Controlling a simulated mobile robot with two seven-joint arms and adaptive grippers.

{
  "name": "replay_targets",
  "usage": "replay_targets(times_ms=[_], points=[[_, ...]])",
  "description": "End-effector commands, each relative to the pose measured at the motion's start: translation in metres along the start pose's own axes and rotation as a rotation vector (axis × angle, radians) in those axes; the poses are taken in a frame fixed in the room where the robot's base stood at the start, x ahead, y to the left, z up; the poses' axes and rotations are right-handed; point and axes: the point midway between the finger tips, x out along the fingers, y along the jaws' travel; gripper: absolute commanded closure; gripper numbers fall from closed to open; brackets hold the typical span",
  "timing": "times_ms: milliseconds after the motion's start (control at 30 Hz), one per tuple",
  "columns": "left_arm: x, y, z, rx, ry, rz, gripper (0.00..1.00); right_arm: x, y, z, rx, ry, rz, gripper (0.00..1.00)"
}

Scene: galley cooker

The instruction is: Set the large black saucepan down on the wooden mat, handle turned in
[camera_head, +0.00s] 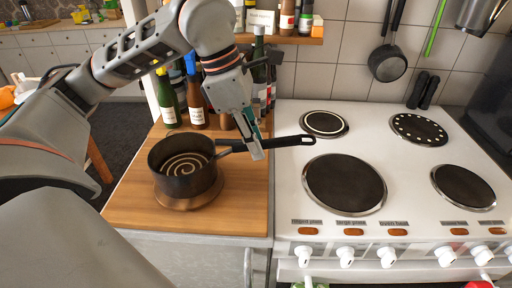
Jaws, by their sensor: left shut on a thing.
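The large black saucepan (169,177) is upright over the round wooden mat (210,196) on the wooden counter. The mat's rim shows around the front of the pan's base. I cannot tell whether the pan rests on it or hangs just above. The pan is empty, with pale rings on its inner bottom. Its black handle (287,142) points right, its end reaching over the left edge of the white cooker. My left gripper (255,150) comes down from above and is shut on the handle near the pan. My right gripper is out of view.
Several bottles (196,104) stand at the back of the wooden counter (130,205), behind the pan. The white cooker (400,165) to the right has bare hotplates, including a large front-left one (344,184). A small pan (388,64) hangs on the tiled wall.

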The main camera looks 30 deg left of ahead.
Motion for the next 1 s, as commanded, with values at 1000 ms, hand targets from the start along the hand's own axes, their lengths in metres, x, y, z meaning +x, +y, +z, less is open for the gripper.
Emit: replay_targets(times_ms=[1000], points=[[-0.02,0.001,-0.003,0.0,-0.004,0.006,0.68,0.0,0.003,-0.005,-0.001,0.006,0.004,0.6]])
